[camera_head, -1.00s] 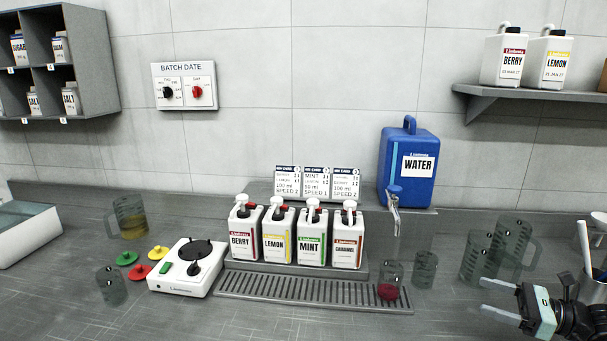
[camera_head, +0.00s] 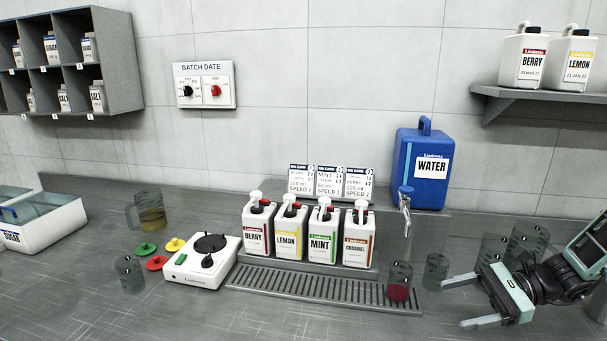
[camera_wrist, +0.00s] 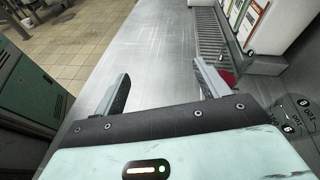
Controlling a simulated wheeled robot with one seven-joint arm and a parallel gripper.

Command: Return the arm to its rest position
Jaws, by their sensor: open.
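My gripper (camera_head: 462,301) is at the lower right in the head view, fingers spread and pointing left above the counter. The gap between the fingers is empty. In the wrist view the two fingertips (camera_wrist: 161,85) stand apart over bare counter. My arm reaches in from the right edge. A small beaker with red liquid (camera_head: 398,292) stands on the right end of the drip grille, left of my gripper and apart from it. An empty-looking beaker (camera_head: 435,272) stands just behind the gripper's fingers.
Pump bottles stand behind the drip grille (camera_head: 310,286). A blue water tank (camera_head: 421,185) stands behind them. A white mixer (camera_head: 201,263) is at left. Glass jugs (camera_head: 528,240) stand close behind my gripper. A shelf (camera_head: 540,97) is at upper right. The front counter is clear.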

